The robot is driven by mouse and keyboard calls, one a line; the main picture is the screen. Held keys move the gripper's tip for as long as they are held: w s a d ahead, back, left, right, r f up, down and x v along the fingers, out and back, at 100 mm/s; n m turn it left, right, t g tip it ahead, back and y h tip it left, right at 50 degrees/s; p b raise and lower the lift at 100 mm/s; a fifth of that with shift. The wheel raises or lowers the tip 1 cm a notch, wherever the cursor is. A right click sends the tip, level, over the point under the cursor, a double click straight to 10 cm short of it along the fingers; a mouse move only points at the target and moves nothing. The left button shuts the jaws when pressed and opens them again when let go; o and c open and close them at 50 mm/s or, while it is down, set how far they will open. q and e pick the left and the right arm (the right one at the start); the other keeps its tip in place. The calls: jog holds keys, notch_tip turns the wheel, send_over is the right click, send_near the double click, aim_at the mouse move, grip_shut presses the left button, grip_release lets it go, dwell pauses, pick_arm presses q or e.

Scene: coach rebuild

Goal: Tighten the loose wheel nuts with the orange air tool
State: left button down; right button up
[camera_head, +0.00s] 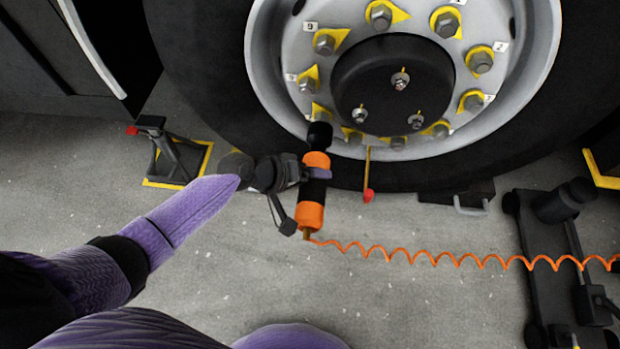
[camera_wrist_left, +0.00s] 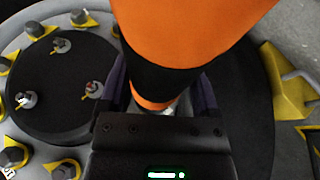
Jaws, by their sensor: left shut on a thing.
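The orange air tool (camera_head: 311,206) is an orange and black cylinder with a black socket end. My left gripper (camera_head: 310,173) is shut on its middle and holds it upright in front of the wheel's lower left. Its black end overlaps the lower left rim of the wheel (camera_head: 262,70); I cannot tell whether it touches a nut. Grey wheel nuts (camera_head: 445,25) with yellow pointers ring the black hub (camera_head: 375,80). Some pointers face different ways. In the left wrist view the tool (camera_wrist_left: 190,30) fills the top middle, with nuts (camera_wrist_left: 65,170) to the left. My right gripper is not seen.
A coiled orange hose (camera_head: 440,258) runs from the tool to the right edge. A black stand (camera_head: 172,150) on a yellow floor mark is at left. A black floor jack (camera_head: 550,260) is at right. A red-tipped yellow rod (camera_head: 368,180) hangs below the rim. Grey floor is open in front.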

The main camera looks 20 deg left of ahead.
aim_at(307, 159)
pick_arm(q)
jog(key=shift+w, duration=0.15)
jog(key=shift+w+a+b, duration=0.25)
jog(key=shift+w+b, duration=0.25)
jog(key=shift+w, duration=0.2)
jog(key=shift+w+a+b, duration=0.2)
jog(key=shift+w+b, duration=0.3)
jog(key=shift+w, duration=0.2)
jog(key=shift+w+a+r+b, duration=0.1)
jog(key=shift+w+b, duration=0.2)
jog(key=shift+w, duration=0.25)
dwell(0.6)
dwell(4.6)
